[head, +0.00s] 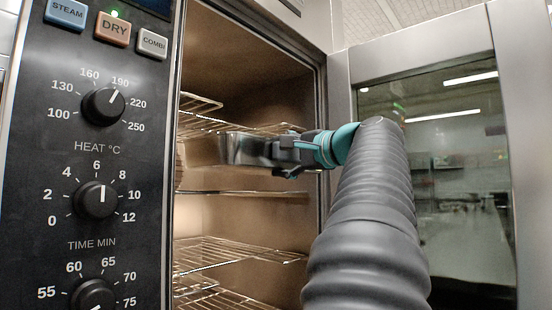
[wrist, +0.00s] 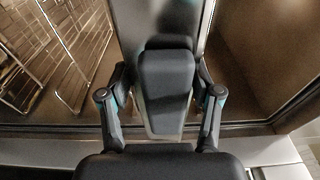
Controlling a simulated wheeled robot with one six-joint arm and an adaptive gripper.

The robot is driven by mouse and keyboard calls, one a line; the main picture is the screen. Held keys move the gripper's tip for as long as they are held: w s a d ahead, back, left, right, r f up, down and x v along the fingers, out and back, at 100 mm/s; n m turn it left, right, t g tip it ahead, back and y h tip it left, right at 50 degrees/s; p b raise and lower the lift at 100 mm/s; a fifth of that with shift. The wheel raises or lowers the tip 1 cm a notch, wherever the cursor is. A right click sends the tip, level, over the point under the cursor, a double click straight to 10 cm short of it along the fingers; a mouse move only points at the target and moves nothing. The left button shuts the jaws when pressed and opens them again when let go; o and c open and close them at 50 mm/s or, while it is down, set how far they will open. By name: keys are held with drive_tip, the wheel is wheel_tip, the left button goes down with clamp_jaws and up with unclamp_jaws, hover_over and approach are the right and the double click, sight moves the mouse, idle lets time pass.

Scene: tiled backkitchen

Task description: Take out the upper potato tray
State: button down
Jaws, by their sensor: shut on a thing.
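The oven stands open. In the head view, a shiny metal tray (head: 240,149) is inside the chamber at the height of the upper racks. My gripper (head: 282,152) reaches in from the right and is shut on the tray's near end. In the wrist view, my gripper (wrist: 166,45) covers the middle of the picture, and a strip of the metal tray (wrist: 130,22) shows behind it. The tray's contents cannot be made out; I see no potatoes clearly.
Wire racks (head: 240,250) lie below the tray, with another wire rack (head: 198,103) just above. The control panel (head: 95,150) borders the opening on the left. The glass door (head: 460,180) stands open on the right, close beside my arm.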

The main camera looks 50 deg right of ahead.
drive_tip(key=s+d+p, duration=0.1)
drive_tip(key=s, duration=1.6)
drive_tip(key=shift+s+d, duration=0.2)
drive_tip(key=shift+s, duration=0.2)
